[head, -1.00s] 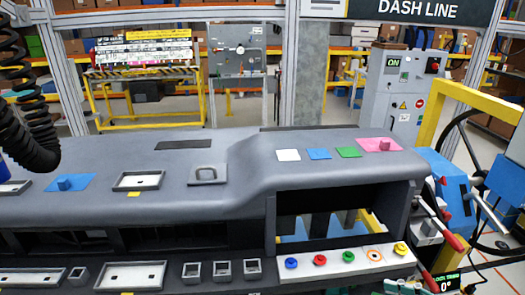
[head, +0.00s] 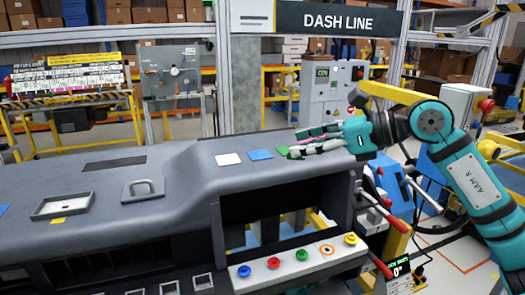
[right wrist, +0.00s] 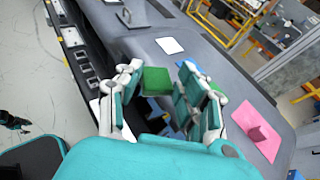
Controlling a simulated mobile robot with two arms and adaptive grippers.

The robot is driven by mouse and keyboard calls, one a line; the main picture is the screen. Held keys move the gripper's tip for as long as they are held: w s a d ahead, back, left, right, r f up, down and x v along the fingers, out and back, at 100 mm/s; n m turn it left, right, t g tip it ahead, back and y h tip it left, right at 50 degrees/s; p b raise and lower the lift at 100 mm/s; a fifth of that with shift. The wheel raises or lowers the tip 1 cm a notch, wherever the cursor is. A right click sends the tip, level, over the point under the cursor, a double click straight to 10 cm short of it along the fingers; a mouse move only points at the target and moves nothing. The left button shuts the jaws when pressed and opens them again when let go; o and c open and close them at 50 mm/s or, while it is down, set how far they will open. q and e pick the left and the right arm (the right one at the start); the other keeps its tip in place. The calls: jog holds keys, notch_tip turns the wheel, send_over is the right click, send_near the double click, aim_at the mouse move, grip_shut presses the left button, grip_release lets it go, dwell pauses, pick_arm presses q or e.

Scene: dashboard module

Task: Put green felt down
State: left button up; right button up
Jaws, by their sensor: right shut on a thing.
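The green felt (right wrist: 155,81) is a flat green square between the fingers of my right gripper (right wrist: 166,92) in the right wrist view. In the head view, my right gripper (head: 305,143) reaches in from the right, low over the dashboard top, and is shut on the green felt (head: 287,152). Its fingers hide most of the felt there. I cannot tell whether the felt touches the dashboard (head: 195,172).
A white square (head: 228,159) and a blue square (head: 260,154) lie to the left on the dashboard top. A pink pad with a knob (right wrist: 258,132) lies near the gripper. A panel with coloured buttons (head: 300,262) sits below.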

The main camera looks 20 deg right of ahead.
jog(key=p, duration=0.6)
send_over(267, 156)
jog(key=shift+s+f, duration=0.1)
jog(key=shift+f, duration=0.45)
jog(key=shift+w+a+f, duration=0.1)
jog(key=shift+w, duration=0.15)
notch_tip(267, 156, down, 3)
jog(key=shift+r+p, duration=0.1)
jog(key=shift+p, duration=0.65)
jog(key=shift+f, duration=0.35)
jog(key=shift+f, duration=0.1)
jog(key=shift+f, duration=0.15)
jog(key=o, duration=0.8)
jog(key=shift+r, duration=0.2)
